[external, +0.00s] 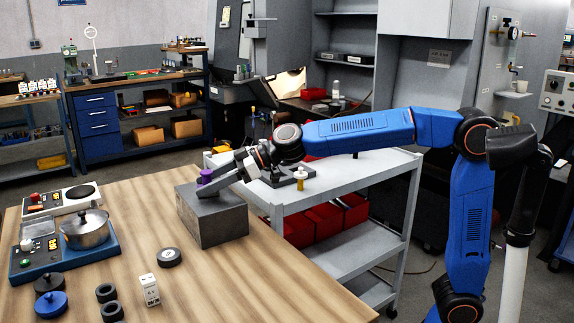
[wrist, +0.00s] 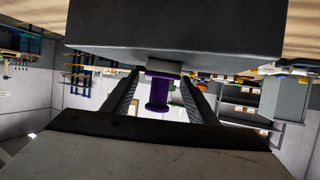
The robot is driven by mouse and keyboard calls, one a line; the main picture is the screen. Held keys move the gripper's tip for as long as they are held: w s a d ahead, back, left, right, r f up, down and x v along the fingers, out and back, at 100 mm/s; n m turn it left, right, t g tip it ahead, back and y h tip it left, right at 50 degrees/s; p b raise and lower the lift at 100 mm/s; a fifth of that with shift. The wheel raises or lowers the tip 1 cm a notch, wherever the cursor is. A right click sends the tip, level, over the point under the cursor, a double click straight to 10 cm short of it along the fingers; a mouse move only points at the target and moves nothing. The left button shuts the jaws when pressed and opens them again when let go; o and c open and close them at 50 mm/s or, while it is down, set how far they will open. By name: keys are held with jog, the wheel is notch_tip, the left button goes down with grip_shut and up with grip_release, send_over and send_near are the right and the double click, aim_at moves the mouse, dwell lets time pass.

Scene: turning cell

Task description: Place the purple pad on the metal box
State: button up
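The purple pad (external: 206,176) is a small spool-like piece standing upright on the grey metal box (external: 222,222), near its back left part. In the wrist view, which appears upside down, the purple pad (wrist: 158,92) joins a small grey piece against the dark metal box (wrist: 175,30). My gripper (external: 213,174) is low over the box, reaching in from the right. In the wrist view its two fingers (wrist: 158,85) stand on either side of the pad, with gaps showing between fingers and pad. The gripper looks open.
The box stands on a wooden table (external: 210,285). To its left are a blue scale with a metal pot (external: 86,230) and a white hotplate (external: 62,198). A black disc (external: 169,257), a white block (external: 149,290) and a blue knob (external: 50,304) lie in front. A grey cart (external: 350,175) stands behind.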

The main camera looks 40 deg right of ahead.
jog(key=shift+r, duration=0.15)
jog(key=shift+s+d+r, duration=0.1)
jog(key=shift+d+r, duration=0.05)
jog(key=shift+d, duration=0.1)
jog(key=v, duration=1.1)
jog(key=shift+d, duration=0.2)
